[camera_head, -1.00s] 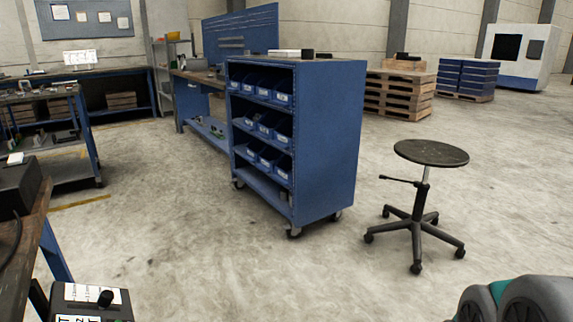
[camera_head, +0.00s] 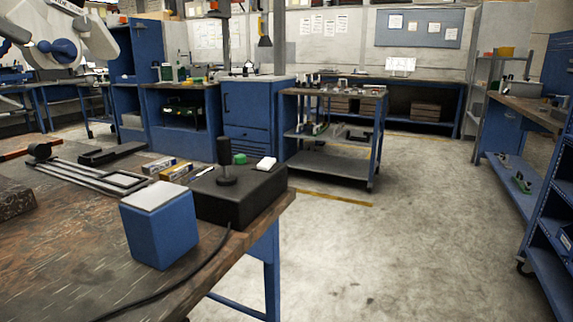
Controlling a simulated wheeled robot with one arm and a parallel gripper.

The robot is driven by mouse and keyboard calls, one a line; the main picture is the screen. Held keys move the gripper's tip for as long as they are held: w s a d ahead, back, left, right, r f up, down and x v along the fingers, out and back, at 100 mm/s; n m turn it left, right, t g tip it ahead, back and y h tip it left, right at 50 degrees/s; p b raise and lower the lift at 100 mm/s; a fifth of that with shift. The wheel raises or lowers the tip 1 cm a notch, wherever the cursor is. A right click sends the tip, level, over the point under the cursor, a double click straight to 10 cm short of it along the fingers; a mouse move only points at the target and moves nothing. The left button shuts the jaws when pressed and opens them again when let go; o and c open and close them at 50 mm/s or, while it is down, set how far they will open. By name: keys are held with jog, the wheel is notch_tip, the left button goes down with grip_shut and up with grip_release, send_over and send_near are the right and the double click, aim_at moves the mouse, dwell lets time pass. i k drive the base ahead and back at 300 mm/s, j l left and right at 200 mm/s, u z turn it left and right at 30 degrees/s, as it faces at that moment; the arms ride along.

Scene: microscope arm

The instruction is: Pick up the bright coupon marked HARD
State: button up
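I cannot make out a bright coupon marked HARD in this view. A worn dark workbench (camera_head: 75,255) fills the lower left. On it stand a blue block with a pale top (camera_head: 160,236) and a black box with an upright knob (camera_head: 245,200). A white device with a blue knob (camera_head: 65,48), perhaps the microscope, shows at upper left, cut off by the frame. My gripper is not in view.
Open concrete floor (camera_head: 400,240) lies right of the bench. A grey-topped cart (camera_head: 335,163) stands beyond it, near a blue cabinet (camera_head: 255,115). Blue shelving (camera_head: 550,240) borders the right edge. A dark cable (camera_head: 170,283) runs along the bench's near edge.

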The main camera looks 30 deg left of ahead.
aim_at(192, 177)
jog(key=i+u, duration=0.15)
jog(key=i, duration=0.8)
jog(key=i+l+u, duration=0.2)
jog(key=i, duration=0.75)
